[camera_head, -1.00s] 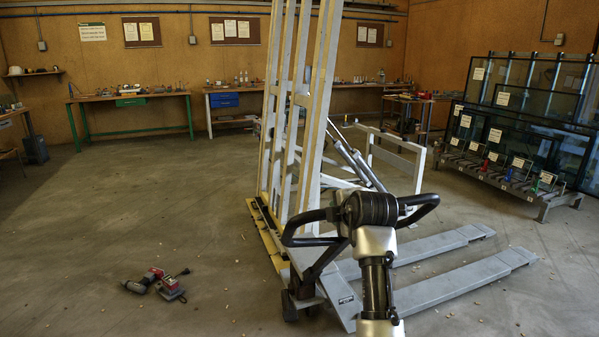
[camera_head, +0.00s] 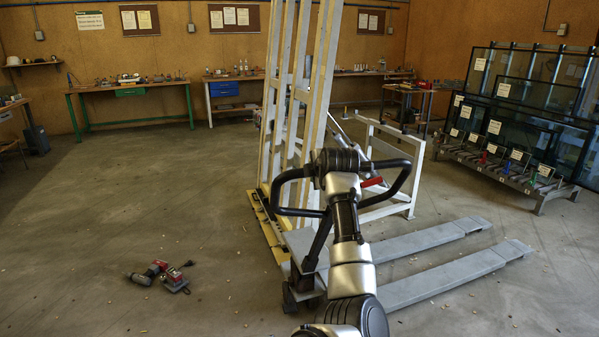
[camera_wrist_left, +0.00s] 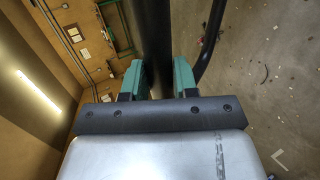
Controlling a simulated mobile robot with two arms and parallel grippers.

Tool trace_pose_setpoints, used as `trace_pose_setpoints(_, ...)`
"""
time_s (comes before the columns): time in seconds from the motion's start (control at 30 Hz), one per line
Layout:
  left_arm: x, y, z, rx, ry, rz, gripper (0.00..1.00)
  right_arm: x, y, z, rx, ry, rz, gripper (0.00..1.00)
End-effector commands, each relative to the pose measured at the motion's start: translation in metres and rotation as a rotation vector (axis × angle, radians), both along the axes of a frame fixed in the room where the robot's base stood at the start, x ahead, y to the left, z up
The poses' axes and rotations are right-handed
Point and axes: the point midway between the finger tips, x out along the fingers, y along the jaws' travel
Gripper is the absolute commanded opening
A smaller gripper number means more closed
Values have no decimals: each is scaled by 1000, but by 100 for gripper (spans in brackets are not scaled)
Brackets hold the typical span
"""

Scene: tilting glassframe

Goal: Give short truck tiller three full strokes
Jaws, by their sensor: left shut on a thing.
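The truck's tiller is a black loop handle (camera_head: 277,190) on a dark stem (camera_head: 318,246), near the middle of the head view. It stands raised and leans toward me. A red lever (camera_head: 372,182) shows inside the loop. My left gripper (camera_head: 338,160) is at the middle of the loop, its wrist hiding part of the stem. In the left wrist view its green-padded fingers (camera_wrist_left: 158,76) are shut on the dark handle bar (camera_wrist_left: 152,38). The low grey truck (camera_head: 440,238) points its two forks to the right and away. My right gripper is not in view.
A tall pale frame (camera_head: 275,110) on a yellow base stands just behind the tiller. A red power tool (camera_head: 160,270) lies on the floor at left. A rack of glass panes (camera_head: 520,120) stands at right. The floor at left is mostly clear.

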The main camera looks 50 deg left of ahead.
Motion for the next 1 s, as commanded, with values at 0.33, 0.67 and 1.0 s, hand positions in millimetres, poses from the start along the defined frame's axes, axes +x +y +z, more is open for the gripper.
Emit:
trace_pose_setpoints(0.33,30,70,47,7,1,-2,0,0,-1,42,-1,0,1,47)
trace_pose_setpoints(0.67,41,89,52,9,0,-4,0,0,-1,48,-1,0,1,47)
trace_pose_setpoints(1.0,36,95,58,7,-4,-8,0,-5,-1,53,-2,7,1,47)
